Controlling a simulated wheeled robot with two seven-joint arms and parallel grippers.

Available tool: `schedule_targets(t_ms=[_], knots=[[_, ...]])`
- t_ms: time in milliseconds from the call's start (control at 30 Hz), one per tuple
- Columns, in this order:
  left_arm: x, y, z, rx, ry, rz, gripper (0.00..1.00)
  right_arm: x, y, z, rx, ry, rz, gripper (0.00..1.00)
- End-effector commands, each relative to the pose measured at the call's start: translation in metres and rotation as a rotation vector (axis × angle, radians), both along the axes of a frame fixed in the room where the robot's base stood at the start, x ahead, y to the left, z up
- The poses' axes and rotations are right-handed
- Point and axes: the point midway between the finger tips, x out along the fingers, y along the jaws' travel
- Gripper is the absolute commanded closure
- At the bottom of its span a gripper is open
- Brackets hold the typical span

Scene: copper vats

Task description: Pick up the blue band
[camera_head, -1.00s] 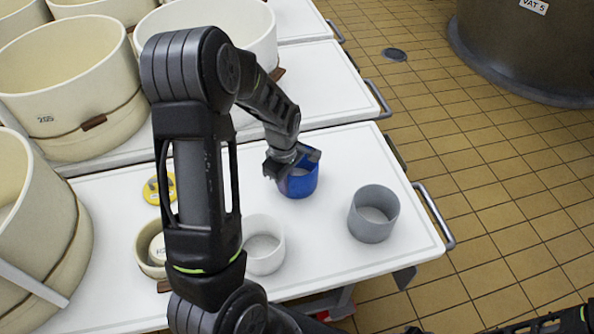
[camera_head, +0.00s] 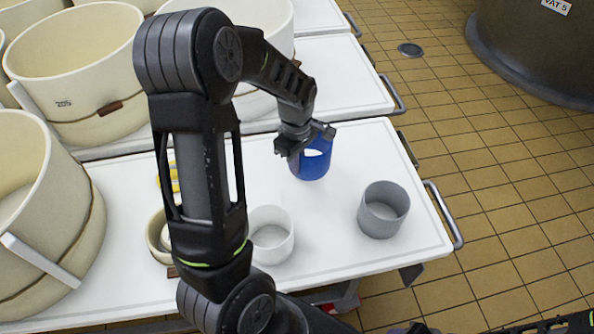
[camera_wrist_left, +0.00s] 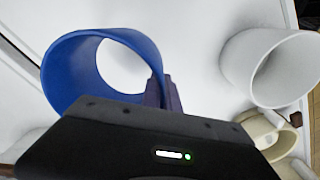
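The blue band (camera_head: 318,166) is an open ring. It hangs from my left gripper (camera_head: 304,137) and looks raised a little above the white table. In the left wrist view the blue band (camera_wrist_left: 66,76) is at the left, with white tabletop showing through its opening. A dark finger of my left gripper (camera_wrist_left: 164,92) lies against its right wall; the other finger is hidden. The gripper is shut on this wall. My right gripper is not in view; only part of the arm shows at the bottom right.
A grey band (camera_head: 383,222) stands to the right and a white band (camera_head: 272,247) nearer me. A cream ring (camera_head: 154,236) and a yellow object (camera_head: 174,172) lie left, partly behind my arm. Large cream moulds (camera_head: 82,60) crowd the left.

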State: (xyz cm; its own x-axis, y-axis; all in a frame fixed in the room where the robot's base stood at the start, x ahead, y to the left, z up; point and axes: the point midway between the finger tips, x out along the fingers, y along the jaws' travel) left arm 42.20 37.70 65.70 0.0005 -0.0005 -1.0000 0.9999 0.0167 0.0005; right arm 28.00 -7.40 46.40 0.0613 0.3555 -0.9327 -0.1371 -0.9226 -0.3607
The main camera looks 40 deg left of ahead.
Motion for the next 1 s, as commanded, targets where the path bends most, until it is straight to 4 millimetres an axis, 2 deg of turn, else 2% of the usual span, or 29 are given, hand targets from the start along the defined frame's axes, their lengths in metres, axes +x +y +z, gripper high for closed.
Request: schedule_targets(t_ms=[33,100,300,1000], knots=[[0.001,0.0,0.013,0.001,-0.005,-0.001,1.0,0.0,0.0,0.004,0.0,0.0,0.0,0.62],[0.001,0.0,0.026,0.001,-0.004,-0.001,1.0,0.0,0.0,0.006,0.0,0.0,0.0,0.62],[0.0,0.0,0.046,0.001,-0.001,-0.001,1.0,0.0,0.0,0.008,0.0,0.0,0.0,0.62],[0.0,0.0,0.047,0.0,0.0,0.0,1.0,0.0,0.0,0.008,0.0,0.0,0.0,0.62]])
